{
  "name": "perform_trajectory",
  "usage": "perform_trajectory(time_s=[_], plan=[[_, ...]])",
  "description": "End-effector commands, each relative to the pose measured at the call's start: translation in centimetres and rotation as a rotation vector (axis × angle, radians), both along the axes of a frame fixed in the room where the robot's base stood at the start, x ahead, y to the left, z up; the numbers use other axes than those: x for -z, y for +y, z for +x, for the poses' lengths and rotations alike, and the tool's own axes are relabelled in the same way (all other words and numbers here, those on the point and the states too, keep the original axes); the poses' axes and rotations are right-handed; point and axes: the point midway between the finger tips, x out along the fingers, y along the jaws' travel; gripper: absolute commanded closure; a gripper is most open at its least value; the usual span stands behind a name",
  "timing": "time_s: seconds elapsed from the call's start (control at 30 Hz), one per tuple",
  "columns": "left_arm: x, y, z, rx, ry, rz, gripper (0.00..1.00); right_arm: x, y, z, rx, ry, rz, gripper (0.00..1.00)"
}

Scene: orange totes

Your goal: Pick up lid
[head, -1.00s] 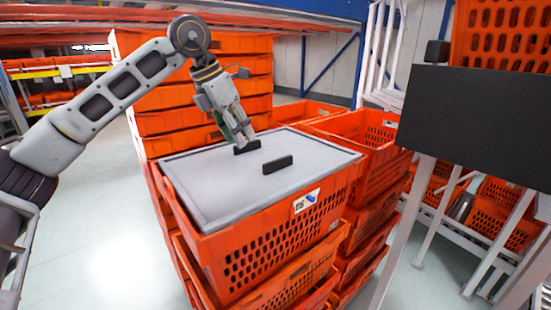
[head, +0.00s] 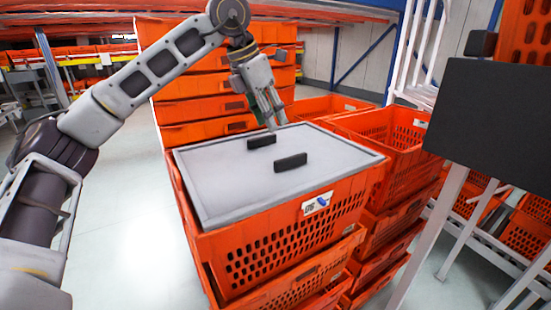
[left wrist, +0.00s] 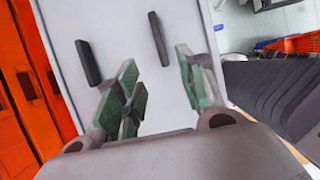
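The lid (head: 225,178) is a flat grey panel with a raised rim and two black bar handles. It lies on top of an orange tote (head: 290,240). The far handle (head: 262,141) and the near handle (head: 291,162) stand up from it. In the left wrist view the lid (left wrist: 120,30) shows both handles, one (left wrist: 159,38) ahead between the finger lines and one (left wrist: 88,62) to the left. My right gripper is out of view.
A tall stack of orange totes (head: 210,95) stands behind the lidded stack. Another stack (head: 395,150) stands close on the right. A black panel (head: 495,120) on white legs is at the right front. The floor (head: 125,215) at left is clear.

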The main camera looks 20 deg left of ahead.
Motion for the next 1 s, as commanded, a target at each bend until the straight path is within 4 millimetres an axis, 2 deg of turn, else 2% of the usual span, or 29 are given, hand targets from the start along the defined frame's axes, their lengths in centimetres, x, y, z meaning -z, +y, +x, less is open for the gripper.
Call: perform_trajectory(time_s=[0.27,0.7,1.0], plan=[[1.6,-0.4,0.6,-0.001,0.003,0.002,0.61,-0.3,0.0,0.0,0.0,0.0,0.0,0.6],[6.7,-1.8,2.3,0.0,0.002,0.002,0.61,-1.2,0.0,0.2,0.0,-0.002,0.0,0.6],[7.9,-2.1,2.7,0.0,0.001,0.001,0.61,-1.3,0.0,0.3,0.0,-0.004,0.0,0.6]])
